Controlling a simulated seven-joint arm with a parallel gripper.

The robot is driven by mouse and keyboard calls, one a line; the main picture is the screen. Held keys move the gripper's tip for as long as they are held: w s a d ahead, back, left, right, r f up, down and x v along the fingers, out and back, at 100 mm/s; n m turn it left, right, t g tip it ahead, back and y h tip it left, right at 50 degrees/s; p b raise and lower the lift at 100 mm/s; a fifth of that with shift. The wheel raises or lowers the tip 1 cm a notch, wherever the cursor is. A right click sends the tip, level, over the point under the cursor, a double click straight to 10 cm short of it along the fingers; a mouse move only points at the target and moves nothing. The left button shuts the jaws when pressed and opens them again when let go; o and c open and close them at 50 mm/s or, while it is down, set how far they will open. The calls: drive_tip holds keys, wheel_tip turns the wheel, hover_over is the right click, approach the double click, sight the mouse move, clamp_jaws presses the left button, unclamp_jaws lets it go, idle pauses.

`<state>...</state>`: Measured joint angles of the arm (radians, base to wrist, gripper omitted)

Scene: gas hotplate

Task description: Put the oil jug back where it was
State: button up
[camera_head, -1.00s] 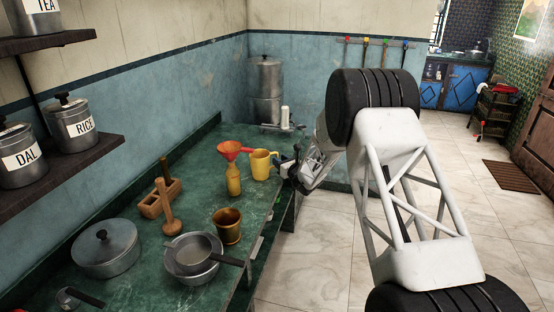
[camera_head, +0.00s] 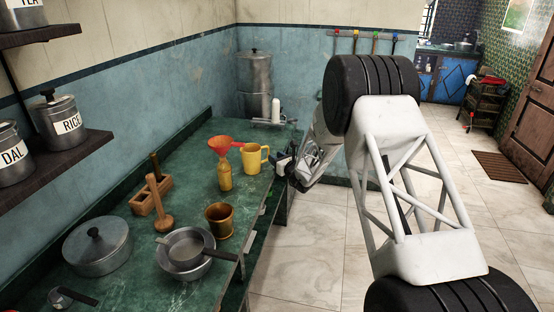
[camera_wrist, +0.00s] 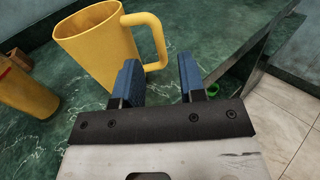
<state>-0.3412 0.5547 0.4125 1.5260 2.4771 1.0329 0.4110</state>
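The yellow jug (camera_head: 252,162), the one that fits the oil jug, stands upright on the green marble counter (camera_head: 190,262), near its right edge. In the wrist view the jug (camera_wrist: 98,45) is at the upper left, with its handle towards my gripper. Its inside cannot be made out. My gripper (camera_head: 285,168) is just right of the jug in the head view. In the wrist view my gripper (camera_wrist: 160,82) has its two blue fingers apart with nothing between them. The handle is just beyond the left finger; whether they touch I cannot tell.
A brass cup (camera_head: 219,221), pans (camera_head: 200,266) and a lidded pot (camera_head: 98,248) are nearer. A steel filter (camera_head: 256,85) stands behind. Floor is free at right.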

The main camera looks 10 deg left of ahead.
idle(0.3)
drive_tip(key=s+d+r+n+g, duration=0.4)
drive_tip(key=s+d+r+n, duration=0.15)
drive_tip(key=s+r, duration=0.4)
drive_tip(key=s+d+r+n+g, duration=0.3)
drive_tip(key=s+d+r+n, duration=0.25)
drive_tip(key=s+r, duration=0.4)
drive_tip(key=s+d+r+n+g+h, duration=0.1)
drive_tip(key=s+d+r+n+h, duration=0.15)
drive_tip(key=s+d, duration=0.4)
drive_tip(key=s+d+r+n+g+h, duration=0.15)
drive_tip(key=s+d+r+n, duration=0.25)
drive_tip(key=s, duration=0.6)
drive_tip(key=s+d+n+h, duration=0.4)
drive_tip(key=s+d, duration=0.7)
drive_tip(key=s, duration=0.4)
drive_tip(key=s+d+f+n+t+h, duration=0.1)
drive_tip(key=s+d+n+h, duration=0.3)
drive_tip(key=s+d, duration=0.8)
drive_tip(key=s+h, duration=0.2)
drive_tip(key=s, duration=0.1)
drive_tip(key=shift+s, duration=0.4)
